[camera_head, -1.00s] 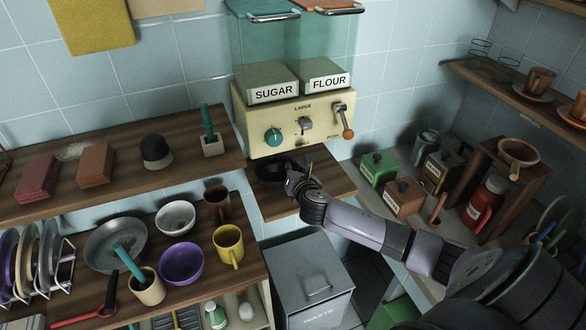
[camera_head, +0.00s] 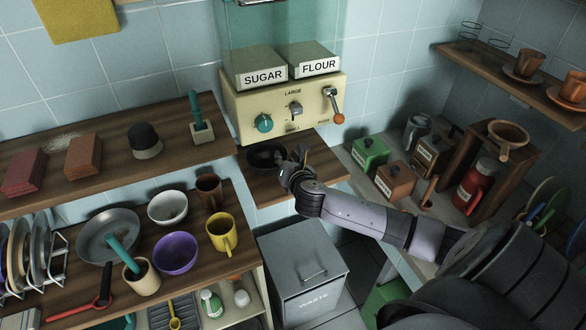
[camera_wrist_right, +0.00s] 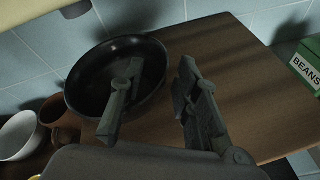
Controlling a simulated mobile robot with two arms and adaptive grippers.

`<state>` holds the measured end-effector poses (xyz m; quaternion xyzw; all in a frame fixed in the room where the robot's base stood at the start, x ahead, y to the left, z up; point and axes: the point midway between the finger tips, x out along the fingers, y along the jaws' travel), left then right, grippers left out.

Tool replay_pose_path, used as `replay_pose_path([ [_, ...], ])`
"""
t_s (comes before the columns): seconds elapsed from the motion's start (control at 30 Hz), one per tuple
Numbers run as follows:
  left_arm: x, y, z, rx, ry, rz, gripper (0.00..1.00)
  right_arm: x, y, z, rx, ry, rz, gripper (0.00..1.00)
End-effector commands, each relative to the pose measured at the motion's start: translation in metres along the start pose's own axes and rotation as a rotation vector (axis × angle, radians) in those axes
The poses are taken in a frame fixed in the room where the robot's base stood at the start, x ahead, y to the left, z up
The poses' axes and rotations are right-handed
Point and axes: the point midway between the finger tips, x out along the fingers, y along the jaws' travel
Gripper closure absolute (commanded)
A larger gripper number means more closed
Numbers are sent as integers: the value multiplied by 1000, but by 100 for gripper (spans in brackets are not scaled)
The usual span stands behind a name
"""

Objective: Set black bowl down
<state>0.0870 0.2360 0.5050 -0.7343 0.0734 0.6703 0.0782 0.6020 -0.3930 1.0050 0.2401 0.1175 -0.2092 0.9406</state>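The black bowl (camera_head: 264,156) sits upright on the wooden ledge below the sugar and flour dispenser. It also shows in the right wrist view (camera_wrist_right: 92,72), at the upper left. My right gripper (camera_head: 298,158) is at the bowl's right side in the head view. In the right wrist view its fingers (camera_wrist_right: 160,95) are spread with a gap between them. One finger overlaps the bowl's interior in the picture, and the other is over bare wood to the right. Nothing is clamped between them. My left gripper is not in view.
The dispenser (camera_head: 285,100) stands directly behind the bowl. The wooden ledge (camera_head: 325,167) is clear to the right. Green and brown boxes (camera_head: 369,153) stand farther right. A lower shelf at left holds a white bowl (camera_head: 167,207), purple bowl and cups. A waste bin (camera_head: 303,275) is below.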

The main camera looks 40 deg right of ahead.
Motion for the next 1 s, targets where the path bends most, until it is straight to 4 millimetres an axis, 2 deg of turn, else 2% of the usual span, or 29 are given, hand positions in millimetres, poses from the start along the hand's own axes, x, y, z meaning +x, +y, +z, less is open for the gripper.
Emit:
replay_pose_path([
  [0.3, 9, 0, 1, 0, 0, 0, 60, -63, 0, -2, 0, 1, 2, 70],
  [0.5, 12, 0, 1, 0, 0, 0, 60, -87, 0, -1, 1, 0, 1, 70],
  [0.67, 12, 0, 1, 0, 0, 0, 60, -93, 0, 0, 2, -1, -1, 70],
  [1.0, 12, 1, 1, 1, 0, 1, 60, -93, 0, 0, 1, -1, -1, 70],
])
